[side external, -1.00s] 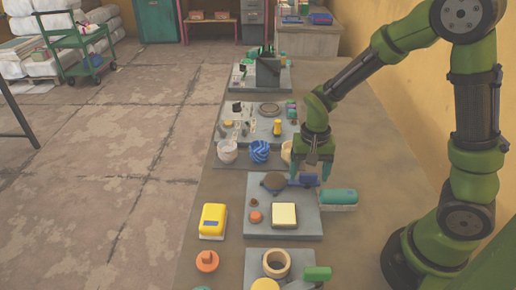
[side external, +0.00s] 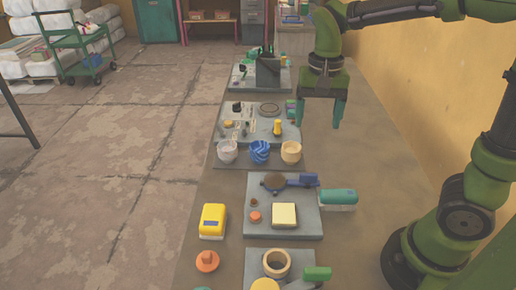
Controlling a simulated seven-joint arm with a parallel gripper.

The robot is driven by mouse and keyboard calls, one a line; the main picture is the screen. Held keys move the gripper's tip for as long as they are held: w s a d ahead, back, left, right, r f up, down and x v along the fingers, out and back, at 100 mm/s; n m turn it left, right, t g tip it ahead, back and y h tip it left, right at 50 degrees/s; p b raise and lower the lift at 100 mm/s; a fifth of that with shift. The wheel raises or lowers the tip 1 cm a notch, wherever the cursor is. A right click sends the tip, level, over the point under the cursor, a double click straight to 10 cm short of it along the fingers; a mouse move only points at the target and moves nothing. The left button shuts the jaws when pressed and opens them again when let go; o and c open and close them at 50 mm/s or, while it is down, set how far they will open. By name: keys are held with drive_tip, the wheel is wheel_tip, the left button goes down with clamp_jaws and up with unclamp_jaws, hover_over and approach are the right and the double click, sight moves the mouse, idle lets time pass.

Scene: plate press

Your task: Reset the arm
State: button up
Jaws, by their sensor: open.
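My gripper (side external: 320,122) hangs pointing down above the right part of the long table (side external: 380,150), near the middle board. Its two green fingers are spread apart with nothing between them. It is clear of the objects below. On the near grey board (side external: 305,225) lies a round dark plate with a blue handle (side external: 300,181). A pale yellow block (side external: 284,215) and a small orange knob (side external: 255,217) are on the same board. A teal-topped block (side external: 337,198) sits at that board's right edge.
A yellow box (side external: 213,221) stands at the table's left edge. A dark upright block (side external: 268,71) is at the far end. The table's right side is mostly clear.

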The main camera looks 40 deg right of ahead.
idle(0.3)
drive_tip(key=s+a+r+n+t+y, duration=0.2)
drive_tip(key=s+a+r+n+t, duration=0.1)
drive_tip(key=s+n+t, duration=0.2)
drive_tip(key=s+t, duration=0.2)
drive_tip(key=s, duration=0.1)
drive_tip(key=shift+s+a, duration=0.2)
drive_tip(key=shift+s, duration=0.2)
drive_tip(key=shift+r, duration=0.1)
